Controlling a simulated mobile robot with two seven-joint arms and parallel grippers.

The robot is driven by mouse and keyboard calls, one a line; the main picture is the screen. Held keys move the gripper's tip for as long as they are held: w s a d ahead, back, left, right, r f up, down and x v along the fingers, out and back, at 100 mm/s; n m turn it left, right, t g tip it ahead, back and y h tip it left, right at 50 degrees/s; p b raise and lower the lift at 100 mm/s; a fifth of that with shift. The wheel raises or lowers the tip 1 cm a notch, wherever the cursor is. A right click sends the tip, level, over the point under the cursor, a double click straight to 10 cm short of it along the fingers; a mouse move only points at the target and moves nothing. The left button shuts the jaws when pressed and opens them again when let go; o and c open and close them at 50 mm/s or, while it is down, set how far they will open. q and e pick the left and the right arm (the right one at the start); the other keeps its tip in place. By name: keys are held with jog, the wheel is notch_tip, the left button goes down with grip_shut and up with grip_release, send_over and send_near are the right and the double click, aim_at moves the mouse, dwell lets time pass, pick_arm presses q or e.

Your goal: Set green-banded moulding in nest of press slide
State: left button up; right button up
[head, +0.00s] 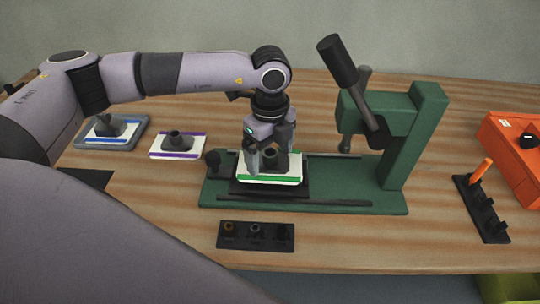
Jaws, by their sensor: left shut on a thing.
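The green-banded moulding (284,173), a white plate with a green front edge and a dark raised boss, is over the black press slide (238,189). My left gripper (271,160) points down with its fingers at the moulding's boss and is shut on the moulding. The moulding looks level and lined up with the slide. I cannot tell whether it touches the nest, which it covers. The slide lies on the left part of the green press base (385,196). My right gripper is out of view.
The press column (405,140) and its black-handled lever (340,62) stand right of my gripper. A purple-banded moulding (178,149) and a blue-banded one in a tray (82,143) are left. A black rack (255,236) lies in front. An orange box (510,150) stands far right.

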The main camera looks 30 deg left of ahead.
pick_arm(q)
jog(key=shift+f, duration=0.9)
jog(key=shift+f, duration=0.3)
jog(key=o, duration=1.1)
jog(key=shift+c, duration=0.2)
notch_tip(320, 180, up, 13)
jog(key=b, duration=0.1)
jog(key=shift+f, duration=0.2)
